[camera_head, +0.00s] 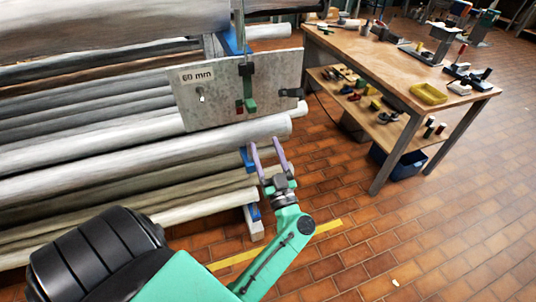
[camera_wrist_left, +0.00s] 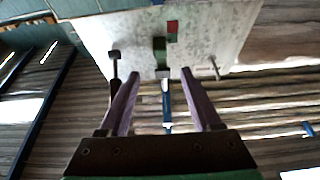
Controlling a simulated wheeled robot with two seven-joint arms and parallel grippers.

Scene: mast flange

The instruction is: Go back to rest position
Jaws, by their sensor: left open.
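My left gripper (camera_head: 266,144) is open and empty, with its two purple fingers pointing up just below a grey plate (camera_head: 205,98) labelled "60 mm". The plate hangs in front of the stacked poles. It carries a green piece (camera_head: 248,90) with a dark top and a small red part. In the left wrist view my left gripper (camera_wrist_left: 160,74) has its fingers spread below the plate (camera_wrist_left: 215,38), with nothing between them but background. The green piece (camera_wrist_left: 160,50) and a red square (camera_wrist_left: 172,26) show beyond the fingertips. My right gripper is out of view.
Long grey poles (camera_head: 100,160) lie stacked on a blue-posted rack at left. A wooden workbench (camera_head: 400,65) with tools, a yellow tray (camera_head: 429,94) and a lower shelf stands at right. A blue bin (camera_head: 400,165) is beneath it. The brick floor (camera_head: 420,240) at lower right is mostly clear.

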